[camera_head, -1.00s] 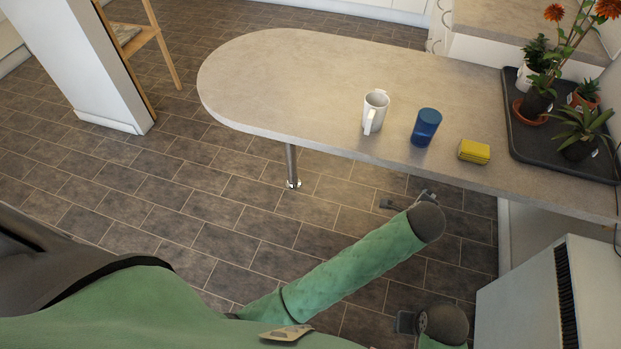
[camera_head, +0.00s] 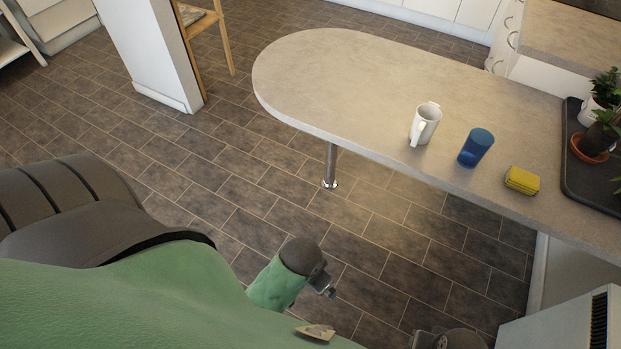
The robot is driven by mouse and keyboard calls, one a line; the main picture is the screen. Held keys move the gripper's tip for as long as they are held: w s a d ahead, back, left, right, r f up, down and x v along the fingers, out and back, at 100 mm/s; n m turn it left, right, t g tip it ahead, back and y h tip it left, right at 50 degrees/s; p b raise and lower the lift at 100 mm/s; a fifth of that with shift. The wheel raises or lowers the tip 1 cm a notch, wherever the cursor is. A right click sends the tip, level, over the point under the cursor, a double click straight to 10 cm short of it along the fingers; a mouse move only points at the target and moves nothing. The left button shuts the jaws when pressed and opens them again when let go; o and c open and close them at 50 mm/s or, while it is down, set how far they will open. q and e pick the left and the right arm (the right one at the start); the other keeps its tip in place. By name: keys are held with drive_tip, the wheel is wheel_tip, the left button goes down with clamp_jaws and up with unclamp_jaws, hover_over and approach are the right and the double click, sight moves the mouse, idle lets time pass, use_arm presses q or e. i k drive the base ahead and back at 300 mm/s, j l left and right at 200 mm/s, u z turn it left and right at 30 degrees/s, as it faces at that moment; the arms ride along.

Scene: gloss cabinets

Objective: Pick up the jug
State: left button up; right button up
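The white jug (camera_head: 425,125) stands upright on the beige counter (camera_head: 340,85), near its front edge, with its handle towards me. My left gripper (camera_head: 323,284) is small in view, below and to the left of the jug, over the floor and well apart from it. Its fingers are too small to read as open or shut. My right gripper (camera_head: 424,339) is at the bottom edge, largely cut off, and its fingers cannot be made out.
A blue cup (camera_head: 476,147) and a yellow sponge-like block (camera_head: 522,180) stand right of the jug. A dark tray (camera_head: 574,180) with potted plants is farther right. A metal leg (camera_head: 330,163) supports the counter. The counter left of the jug is clear.

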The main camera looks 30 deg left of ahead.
sight(428, 116)
drive_tip(key=j+z, duration=0.1)
drive_tip(key=z, duration=0.4)
drive_tip(key=j+z, duration=0.1)
drive_tip(key=z, duration=0.9)
drive_tip(key=k+j, duration=0.3)
drive_tip(key=j, duration=0.2)
drive_tip(key=k+j+z, duration=0.1)
drive_tip(key=k+j, duration=0.25)
drive_tip(key=j, duration=0.15)
